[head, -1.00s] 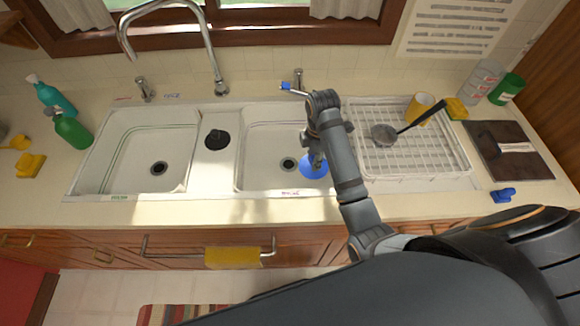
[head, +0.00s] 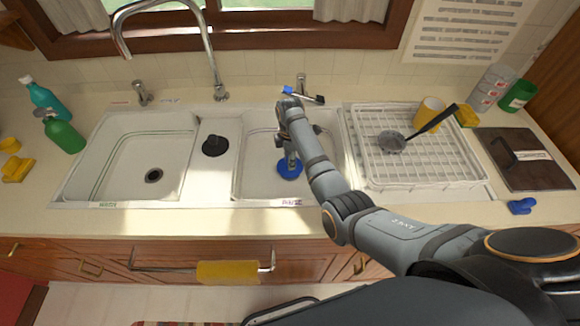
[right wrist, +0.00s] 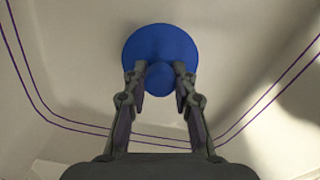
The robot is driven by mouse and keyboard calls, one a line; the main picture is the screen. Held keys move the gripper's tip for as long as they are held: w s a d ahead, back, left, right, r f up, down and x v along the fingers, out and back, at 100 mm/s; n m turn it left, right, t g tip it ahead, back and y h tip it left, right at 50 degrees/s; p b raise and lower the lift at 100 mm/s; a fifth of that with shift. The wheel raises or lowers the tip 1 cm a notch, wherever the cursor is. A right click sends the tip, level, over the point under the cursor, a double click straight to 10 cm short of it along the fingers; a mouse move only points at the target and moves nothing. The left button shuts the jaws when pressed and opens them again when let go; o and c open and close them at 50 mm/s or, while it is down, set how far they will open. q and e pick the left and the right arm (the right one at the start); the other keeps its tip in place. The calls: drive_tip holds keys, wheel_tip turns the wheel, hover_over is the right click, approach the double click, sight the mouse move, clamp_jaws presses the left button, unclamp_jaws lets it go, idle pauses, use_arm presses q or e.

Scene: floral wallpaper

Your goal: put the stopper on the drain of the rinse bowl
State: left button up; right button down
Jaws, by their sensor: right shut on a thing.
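The blue stopper (head: 289,170) is a round disc with a knob, inside the right-hand basin (head: 256,184), which has a purple label on its front rim. My right gripper (head: 291,158) reaches down into this basin and is shut on the stopper's knob. In the right wrist view, the fingers (right wrist: 161,76) sit on both sides of the knob, and the disc (right wrist: 160,40) spreads beyond them. The basin's drain is hidden, with the stopper over its area. I cannot tell whether the disc touches the basin floor. My left gripper is out of view.
The left basin (head: 113,170) has an open drain (head: 153,176). A black round piece (head: 215,145) sits between the basins. The tall faucet (head: 209,50) stands behind them. A white dish rack (head: 385,180) with a ladle and yellow mug stands right of the basin.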

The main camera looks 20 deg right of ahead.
drive_tip(key=shift+f, duration=1.9)
drive_tip(key=shift+s+f, duration=0.1)
drive_tip(key=shift+f, duration=0.05)
drive_tip(key=c, duration=1.1)
unclamp_jaws()
wheel_tip(320, 180, up, 12)
drive_tip(key=shift+r, duration=0.2)
